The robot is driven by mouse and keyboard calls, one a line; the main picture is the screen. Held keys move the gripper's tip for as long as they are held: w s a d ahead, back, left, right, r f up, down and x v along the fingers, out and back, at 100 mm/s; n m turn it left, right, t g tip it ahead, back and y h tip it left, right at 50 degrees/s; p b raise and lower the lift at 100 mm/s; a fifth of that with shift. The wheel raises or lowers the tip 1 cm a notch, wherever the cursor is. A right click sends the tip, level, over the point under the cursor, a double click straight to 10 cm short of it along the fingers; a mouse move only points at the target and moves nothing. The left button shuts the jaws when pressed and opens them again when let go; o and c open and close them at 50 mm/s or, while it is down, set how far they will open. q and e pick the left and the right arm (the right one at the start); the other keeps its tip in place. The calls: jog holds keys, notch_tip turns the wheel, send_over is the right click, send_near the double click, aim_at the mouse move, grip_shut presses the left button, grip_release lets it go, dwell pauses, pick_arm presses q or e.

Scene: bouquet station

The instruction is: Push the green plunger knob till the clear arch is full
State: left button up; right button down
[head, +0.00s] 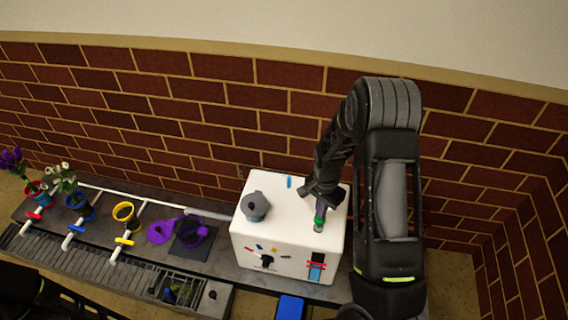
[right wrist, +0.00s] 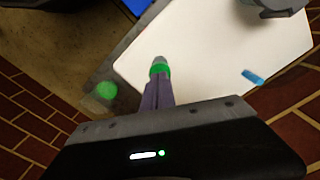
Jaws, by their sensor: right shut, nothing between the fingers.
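The white box (head: 285,225) stands on the grey bench. The green knob (head: 319,221) is at its top, near the front right edge. My right gripper (head: 320,208) reaches down from the right with its fingers shut and empty, tips at or just over the knob. In the right wrist view the green knob (right wrist: 160,69) shows at the ends of the shut fingers (right wrist: 157,92); I cannot tell how hard they touch. I cannot make out the clear arch. A small blue piece (head: 290,182) shows on the box top, also in the wrist view (right wrist: 252,77). My left gripper is not in view.
A grey round fitting (head: 255,206) stands on the box's left part. A red and blue panel (head: 316,266) is on its front. Left along the bench are a purple ring (head: 160,231), a yellow ring (head: 125,211) and flower pots (head: 78,203). A brick wall stands behind.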

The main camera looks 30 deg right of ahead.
jog(key=shift+f+b, duration=1.25)
jog(key=shift+f, duration=0.55)
jog(key=shift+r, duration=0.2)
jog(key=shift+r+p, duration=1.9)
jog(key=shift+r, duration=0.3)
jog(key=shift+f, duration=0.15)
jog(key=shift+f+b, duration=1.9)
jog(key=shift+f, duration=0.4)
jog(key=shift+r+p, duration=1.9)
jog(key=shift+r, duration=0.5)
jog(key=shift+r, duration=0.1)
